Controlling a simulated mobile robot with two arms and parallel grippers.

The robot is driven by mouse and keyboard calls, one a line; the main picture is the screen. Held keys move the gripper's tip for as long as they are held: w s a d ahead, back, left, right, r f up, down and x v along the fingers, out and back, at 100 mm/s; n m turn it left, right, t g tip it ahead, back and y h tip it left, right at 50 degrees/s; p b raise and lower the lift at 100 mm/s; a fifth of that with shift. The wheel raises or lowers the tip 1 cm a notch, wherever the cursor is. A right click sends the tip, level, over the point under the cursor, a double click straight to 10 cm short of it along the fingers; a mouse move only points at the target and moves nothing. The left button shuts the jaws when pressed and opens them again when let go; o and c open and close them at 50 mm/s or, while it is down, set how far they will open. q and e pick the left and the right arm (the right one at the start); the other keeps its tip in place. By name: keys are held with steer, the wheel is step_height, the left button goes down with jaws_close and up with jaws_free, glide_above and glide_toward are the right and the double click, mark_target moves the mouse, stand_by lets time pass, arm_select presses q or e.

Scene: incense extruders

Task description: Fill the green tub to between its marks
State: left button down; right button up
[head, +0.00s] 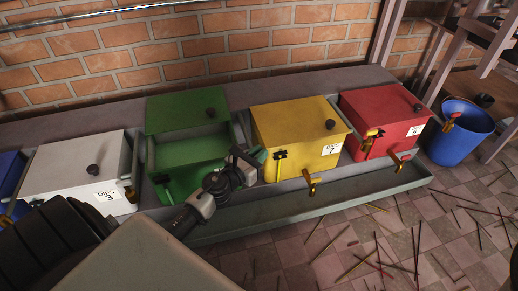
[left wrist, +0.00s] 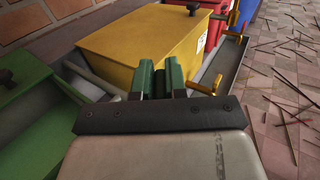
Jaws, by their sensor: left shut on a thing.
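The green tub (head: 187,174) stands between the white and yellow tubs, its lid (head: 188,110) set back so that part of the top is open. Its inside looks shadowed; I cannot make out a level or marks. It also shows at the left of the left wrist view (left wrist: 40,120). My left gripper (head: 248,160) is at the tub's right side, by the yellow tub's left front corner. My right gripper is not in view.
A yellow tub (head: 295,120) and a red tub (head: 385,108) stand to the right, a white tub (head: 75,170) to the left. A long trough (head: 330,198) runs along the front. A blue bucket (head: 458,140) is at the far right. Thin sticks litter the tiled floor.

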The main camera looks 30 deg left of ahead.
arm_select(q)
steer(key=shift+n+y+p, duration=0.35)
steer(key=shift+n+y, duration=0.75)
steer(key=shift+y, duration=0.9)
steer(key=c, duration=1.2)
jaws_free()
steer(key=shift+o, duration=0.2)
steer(key=shift+s, duration=0.1)
steer(key=s+d+b, duration=0.1)
steer(key=s, duration=0.9)
steer(key=shift+s, duration=0.3)
